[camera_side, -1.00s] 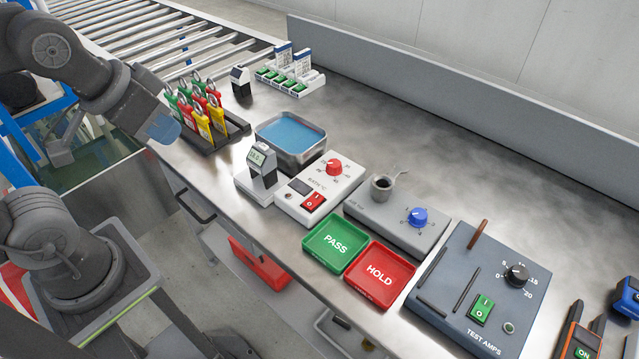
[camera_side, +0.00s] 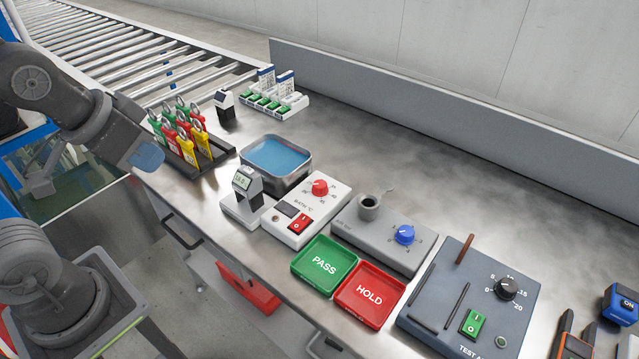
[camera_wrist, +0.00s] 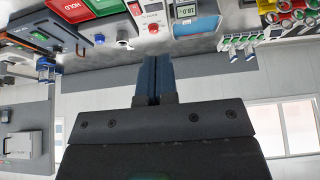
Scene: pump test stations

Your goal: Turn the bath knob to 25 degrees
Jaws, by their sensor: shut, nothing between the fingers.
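The red bath knob (camera_side: 320,187) sits on the white box marked BATH °C (camera_side: 326,208), inside a ring of small numbers. Its pointer direction is too small to read. The knob also shows in the wrist view (camera_wrist: 153,28), near the top. A red rocker switch (camera_side: 299,222) and a dark panel are on the same box. The blue water bath (camera_side: 276,156) stands behind it. My gripper (camera_side: 148,156) is left of the tag rack, well away from the knob and touching nothing. In the wrist view its blue fingers (camera_wrist: 154,80) are together and empty.
A small display unit (camera_side: 246,183) stands left of the box. The tag rack (camera_side: 185,140) is between my gripper and the bath. Green PASS (camera_side: 325,264) and red HOLD (camera_side: 370,295) trays lie in front. A grey station with a blue knob (camera_side: 404,235) stands right.

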